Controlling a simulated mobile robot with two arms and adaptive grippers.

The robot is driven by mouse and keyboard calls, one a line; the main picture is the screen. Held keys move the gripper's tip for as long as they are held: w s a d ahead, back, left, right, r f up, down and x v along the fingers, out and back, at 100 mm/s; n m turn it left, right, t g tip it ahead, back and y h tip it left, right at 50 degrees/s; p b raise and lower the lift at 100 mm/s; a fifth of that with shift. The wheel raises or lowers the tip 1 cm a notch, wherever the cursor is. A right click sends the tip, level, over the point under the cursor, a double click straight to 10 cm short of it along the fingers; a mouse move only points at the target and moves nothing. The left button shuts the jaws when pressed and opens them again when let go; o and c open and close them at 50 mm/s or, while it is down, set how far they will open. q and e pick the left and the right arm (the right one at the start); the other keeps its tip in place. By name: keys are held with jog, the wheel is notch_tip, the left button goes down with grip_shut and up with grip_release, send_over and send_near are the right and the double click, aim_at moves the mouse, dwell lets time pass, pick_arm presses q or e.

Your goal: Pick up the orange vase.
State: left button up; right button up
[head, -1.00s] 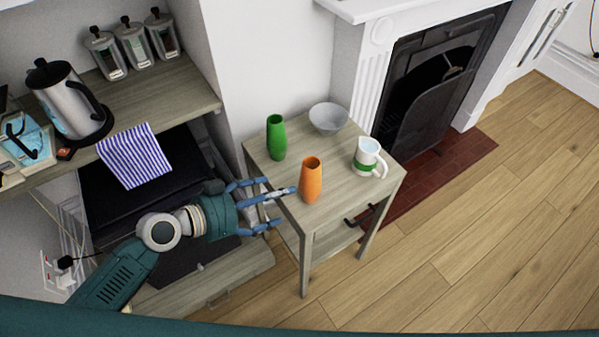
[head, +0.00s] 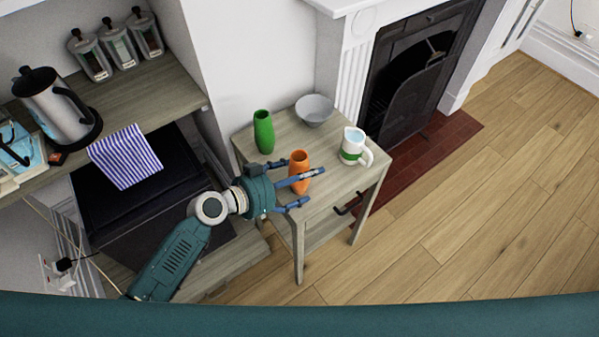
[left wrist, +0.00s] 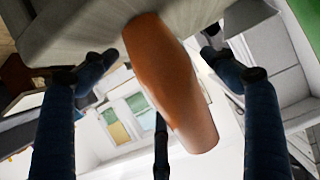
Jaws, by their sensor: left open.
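The orange vase (head: 298,160) stands upright on a small wooden side table (head: 325,146). My left gripper (head: 296,184) is at the table's near left edge. Its blue fingers are spread around the vase, and one finger crosses in front of the vase in the head view. In the left wrist view the vase (left wrist: 170,85) lies between the open fingers (left wrist: 160,75). Gaps show on both sides of it there. Whether the finger in front touches it I cannot tell. My right gripper is not in view.
A green vase (head: 263,132) stands behind the orange one. A grey bowl (head: 314,110) and a white mug (head: 353,147) with a green band are also on the table. A shelf with a kettle (head: 58,108) and a striped cloth (head: 125,156) is at left. Open floor lies right.

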pick_arm(q)
jog(key=c, duration=1.6)
jog(key=shift+r, duration=0.1)
